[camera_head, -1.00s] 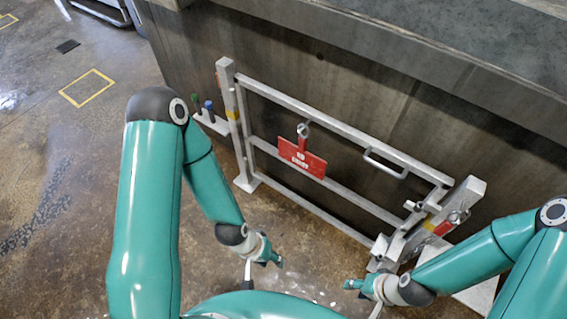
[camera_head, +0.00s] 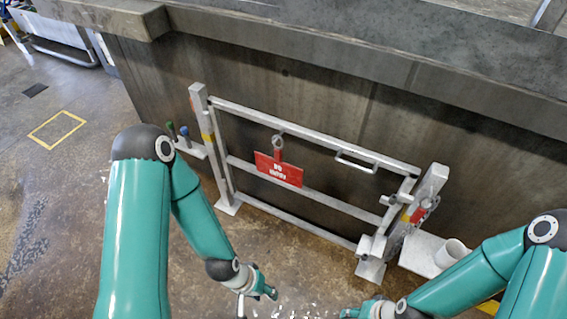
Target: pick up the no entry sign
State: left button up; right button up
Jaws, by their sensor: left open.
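The red no entry sign (camera_head: 278,170) hangs near the middle of the grey metal gate, from a ring at its top. White lettering shows on its face. My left gripper (camera_head: 256,297) is open and empty, low in the view, below the sign and apart from it. My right gripper (camera_head: 362,311) is at the bottom edge, partly cut off, below the gate's right post. Whether its jaws are open cannot be made out.
The metal gate (camera_head: 312,195) stands before a dark concrete wall (camera_head: 300,80). A latch with red and yellow parts (camera_head: 418,213) is on its right post. A white cup (camera_head: 452,253) stands on a small shelf at right. Two small coloured items (camera_head: 178,133) stand at the left post. Open floor lies left.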

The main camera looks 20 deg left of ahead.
aim_at(275, 168)
jog(key=i, duration=0.85)
jog(key=u, duration=0.05)
